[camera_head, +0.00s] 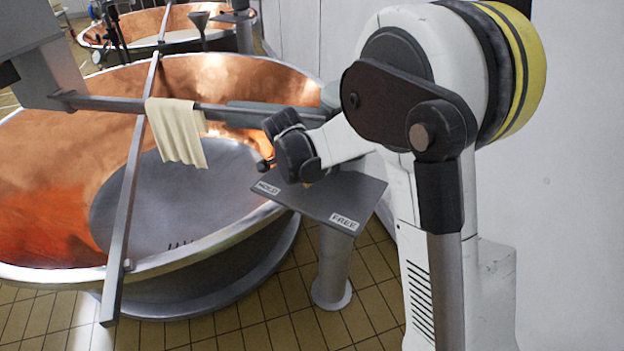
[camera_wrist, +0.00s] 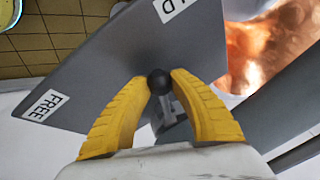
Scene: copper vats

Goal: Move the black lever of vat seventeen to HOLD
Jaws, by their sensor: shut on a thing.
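The black lever shows in the wrist view as a round black knob (camera_wrist: 159,81) on a short grey stem. My gripper (camera_head: 308,182) is shut on it, with a yellow finger on either side of the knob. The lever stands over a grey plate (camera_head: 318,205) with a HOLD label (camera_head: 267,188) at its left and a FREE label (camera_head: 344,221) at its right. The knob sits between the two labels; its exact position along the plate is hard to judge. In the head view my gripper hides the lever. No vat number is readable.
A large copper vat (camera_head: 60,235) stands left of the plate. A grey beam (camera_head: 105,103) crosses above it, with a pale cloth (camera_head: 178,130) hanging over it. A second copper vat (camera_head: 150,22) is behind. A white wall (camera_head: 570,200) closes the right side.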

